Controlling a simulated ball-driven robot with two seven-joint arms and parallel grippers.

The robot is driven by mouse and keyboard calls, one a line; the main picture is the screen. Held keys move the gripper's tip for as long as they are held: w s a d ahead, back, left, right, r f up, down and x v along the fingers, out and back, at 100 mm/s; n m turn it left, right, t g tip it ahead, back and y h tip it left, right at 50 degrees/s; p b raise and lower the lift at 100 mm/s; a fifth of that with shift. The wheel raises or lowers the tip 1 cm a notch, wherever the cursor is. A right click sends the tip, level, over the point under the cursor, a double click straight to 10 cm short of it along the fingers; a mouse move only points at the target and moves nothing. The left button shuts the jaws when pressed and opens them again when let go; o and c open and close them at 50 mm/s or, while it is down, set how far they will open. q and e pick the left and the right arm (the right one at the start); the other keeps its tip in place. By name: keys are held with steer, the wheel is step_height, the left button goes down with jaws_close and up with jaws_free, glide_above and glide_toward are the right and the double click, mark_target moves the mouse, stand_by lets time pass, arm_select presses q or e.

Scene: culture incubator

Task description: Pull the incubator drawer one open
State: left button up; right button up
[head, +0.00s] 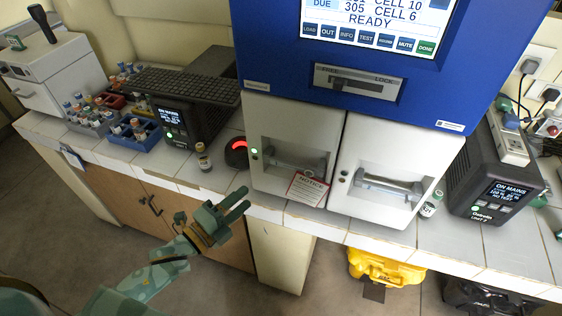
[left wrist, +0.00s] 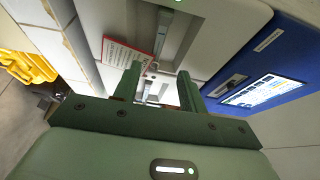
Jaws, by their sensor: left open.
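The blue and white incubator (head: 400,95) stands on the counter with two pale drawers side by side, both shut. The left drawer (head: 290,125) has a bar handle (head: 300,168) in a recess, and a red and white notice tag (head: 307,188) hangs there. The right drawer (head: 400,150) has a similar handle (head: 390,188). I cannot read which is numbered one. My left gripper (head: 244,200) is open and empty, in front of the counter edge, left of and below the left drawer. In the left wrist view, its fingers (left wrist: 158,76) point toward the drawers, with the tag (left wrist: 125,54) beyond them. My right gripper is out of view.
A small vial (head: 203,157) and a dark device with a red glow (head: 237,152) stand left of the incubator. Another vial (head: 431,204) and a black power unit (head: 490,185) stand right. A yellow case (head: 385,268) sits under the counter. The floor in front looks clear.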

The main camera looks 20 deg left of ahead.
mark_target(283, 165)
arm_select(q)
steer(key=x, duration=1.6)
steer(key=shift+w+f, duration=0.1)
steer(key=shift+c, duration=0.3)
jaws_close()
